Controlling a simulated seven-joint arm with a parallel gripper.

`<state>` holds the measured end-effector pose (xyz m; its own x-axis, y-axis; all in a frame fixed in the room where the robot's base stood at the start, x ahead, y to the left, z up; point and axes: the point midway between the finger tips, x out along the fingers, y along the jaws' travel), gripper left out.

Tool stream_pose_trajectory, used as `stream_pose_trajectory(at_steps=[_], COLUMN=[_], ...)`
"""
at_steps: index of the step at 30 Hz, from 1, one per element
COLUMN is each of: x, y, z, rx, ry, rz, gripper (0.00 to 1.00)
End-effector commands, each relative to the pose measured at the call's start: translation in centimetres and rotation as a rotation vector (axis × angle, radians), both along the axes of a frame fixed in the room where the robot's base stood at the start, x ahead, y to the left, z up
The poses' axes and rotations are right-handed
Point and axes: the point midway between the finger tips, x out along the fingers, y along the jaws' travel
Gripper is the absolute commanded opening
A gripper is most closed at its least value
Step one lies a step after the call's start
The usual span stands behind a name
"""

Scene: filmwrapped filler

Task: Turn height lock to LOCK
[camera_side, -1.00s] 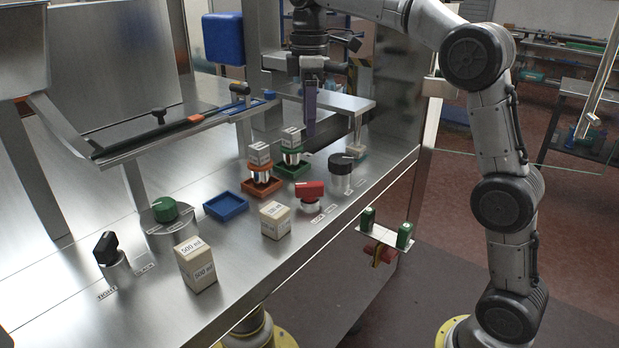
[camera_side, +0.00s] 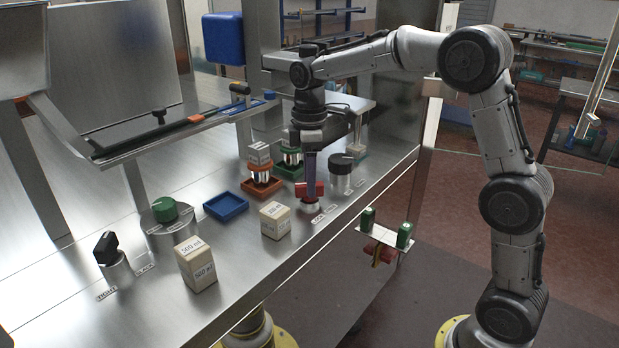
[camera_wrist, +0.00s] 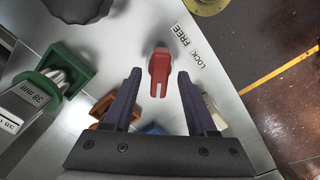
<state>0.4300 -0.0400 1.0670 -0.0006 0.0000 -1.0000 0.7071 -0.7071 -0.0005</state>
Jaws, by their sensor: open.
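The height lock is a red knob (camera_side: 320,188) on a short pale base, near the front edge of the steel bench.
A black knob (camera_side: 341,163) stands close behind, right of the red one.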

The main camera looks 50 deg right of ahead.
Motion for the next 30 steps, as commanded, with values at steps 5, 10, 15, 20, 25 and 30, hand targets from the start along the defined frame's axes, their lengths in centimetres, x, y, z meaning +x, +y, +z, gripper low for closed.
stream_pose_trajectory(at_steps=[5,10,15,20,25,30], x=[0.02,0.02,0.02,0.02,0.02,0.01], y=[-0.01,-0.01,-0.01,0.01,0.01,0.00], z=[-0.18,-0.16,-0.14,-0.12,-0.11,-0.10], rx=[-0.001,0.000,0.000,-0.001,0.000,0.000], ry=[-0.001,0.000,0.000,-0.001,-0.001,-0.001], rz=[0.000,0.000,0.000,0.000,-0.001,-0.021], gripper=[0.57,0.48,0.18,0.00,0.00,0.00])
